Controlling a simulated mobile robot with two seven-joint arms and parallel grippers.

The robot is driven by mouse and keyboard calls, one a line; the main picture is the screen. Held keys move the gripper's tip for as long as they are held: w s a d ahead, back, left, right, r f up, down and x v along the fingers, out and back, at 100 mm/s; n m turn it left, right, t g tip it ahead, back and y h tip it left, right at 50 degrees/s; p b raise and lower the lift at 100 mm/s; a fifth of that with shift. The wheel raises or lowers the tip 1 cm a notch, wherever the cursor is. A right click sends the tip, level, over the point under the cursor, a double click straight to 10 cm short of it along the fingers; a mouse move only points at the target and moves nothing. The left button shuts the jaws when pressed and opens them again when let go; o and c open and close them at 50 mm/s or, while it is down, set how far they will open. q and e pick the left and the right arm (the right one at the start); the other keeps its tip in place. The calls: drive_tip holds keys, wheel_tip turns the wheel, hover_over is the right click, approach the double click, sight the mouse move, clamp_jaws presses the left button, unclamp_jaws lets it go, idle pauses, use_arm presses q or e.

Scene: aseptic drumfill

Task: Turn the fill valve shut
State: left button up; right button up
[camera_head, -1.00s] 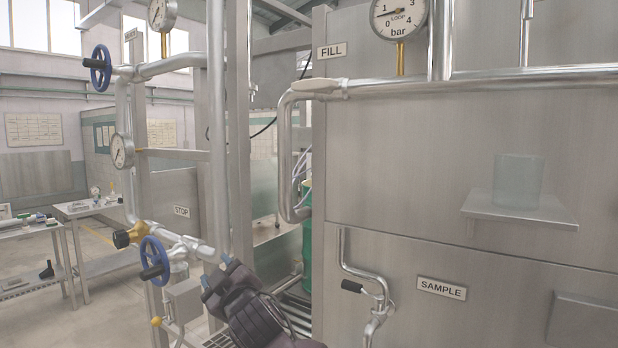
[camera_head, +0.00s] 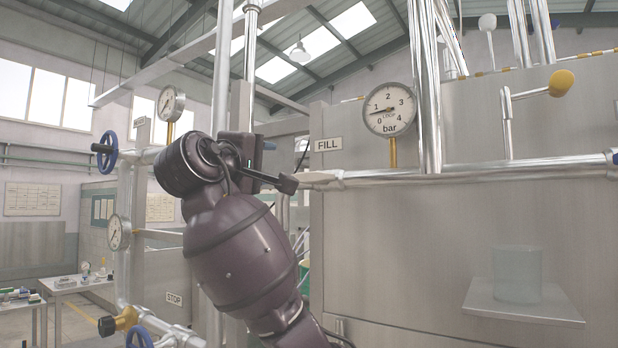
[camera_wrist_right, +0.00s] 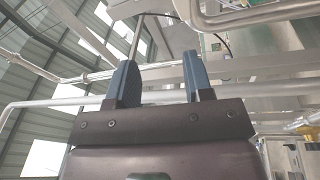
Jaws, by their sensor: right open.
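The FILL sign (camera_head: 328,145) is on the steel cabinet, above a horizontal pipe (camera_head: 450,175). A pale, flat handle-like part (camera_head: 316,179) lies at the pipe's left end, under the sign. A lever with a yellow grip (camera_head: 562,83) rises from the same pipe at the right. I cannot tell for certain which is the fill valve's handle. My right gripper (camera_head: 264,152) is raised just left of the sign, partly hidden by its own wrist. In the right wrist view its blue fingers (camera_wrist_right: 160,78) are apart with nothing between them. My left gripper is out of view.
A pressure gauge (camera_head: 390,109) stands above the pipe. A shelf (camera_head: 525,303) with a translucent beaker (camera_head: 518,272) juts from the cabinet. Open room shows before the cabinet.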

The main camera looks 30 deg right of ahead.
sight(307, 177)
use_arm(q)
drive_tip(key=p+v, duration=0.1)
drive_tip(key=p, duration=0.1)
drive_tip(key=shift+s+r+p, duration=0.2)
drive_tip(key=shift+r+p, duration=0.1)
drive_tip(key=shift+p, duration=0.1)
use_arm(e)
drive_tip(key=d+g, duration=0.1)
drive_tip(key=d, duration=0.2)
drive_tip(key=w+d+f+g, duration=0.1)
drive_tip(key=d, duration=0.3)
drive_tip(key=w+d+f+g, duration=0.1)
drive_tip(key=d, duration=0.3)
drive_tip(key=shift+w+d, duration=0.15)
drive_tip(key=shift+c, duration=0.3)
clamp_jaws()
